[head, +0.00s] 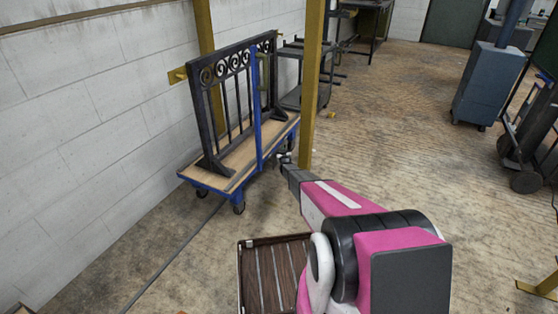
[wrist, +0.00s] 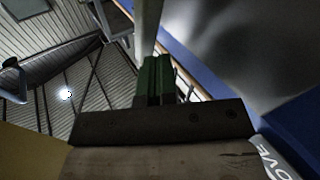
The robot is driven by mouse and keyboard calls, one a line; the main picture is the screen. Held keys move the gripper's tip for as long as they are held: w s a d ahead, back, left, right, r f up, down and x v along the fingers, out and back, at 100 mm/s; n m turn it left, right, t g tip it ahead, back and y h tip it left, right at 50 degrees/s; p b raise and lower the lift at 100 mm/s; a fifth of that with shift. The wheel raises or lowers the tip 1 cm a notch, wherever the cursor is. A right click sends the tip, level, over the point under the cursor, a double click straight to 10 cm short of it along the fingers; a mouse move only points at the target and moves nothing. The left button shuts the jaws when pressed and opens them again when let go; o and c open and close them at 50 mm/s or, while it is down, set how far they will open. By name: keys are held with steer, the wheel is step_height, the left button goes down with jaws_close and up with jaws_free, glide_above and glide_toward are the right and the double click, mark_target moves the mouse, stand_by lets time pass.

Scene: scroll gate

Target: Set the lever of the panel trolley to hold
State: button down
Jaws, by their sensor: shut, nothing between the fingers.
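The panel trolley (head: 208,180) stands by the wall in the head view, with a blue frame, a wooden deck, a blue upright and castors. It carries a black scroll gate (head: 215,100). My gripper (head: 284,158) is at the trolley's near right end, low beside its blue edge. In the wrist view the green fingers of my gripper (wrist: 155,80) are together, with nothing seen between them. Blue trolley frame (wrist: 190,65) runs close on the right. White letters "OVE" (wrist: 275,160) show at the lower right, partly cut off. I cannot make out the lever clearly in either view.
A yellow post (head: 311,80) rises just behind my gripper. A dark slatted crate (head: 245,285) is on the floor left of my base. Grey shelving trolleys (head: 300,95) stand behind the post. A blue-grey cabinet (head: 487,85) stands far right. The middle floor is clear.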

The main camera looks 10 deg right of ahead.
steer(key=shift+w+d+r, duration=0.6)
steer(key=shift+w+r, duration=0.2)
steer(key=shift+r, duration=0.05)
stand_by(1.7)
stand_by(0.4)
steer(key=s+a+f, duration=0.6)
steer(key=s+f, duration=0.2)
steer(key=shift+f, duration=0.3)
stand_by(1.6)
steer(key=shift+s, duration=0.1)
steer(key=s+a+f, duration=0.2)
steer(key=s+f, duration=0.1)
steer(key=shift+a+f, duration=0.1)
stand_by(0.6)
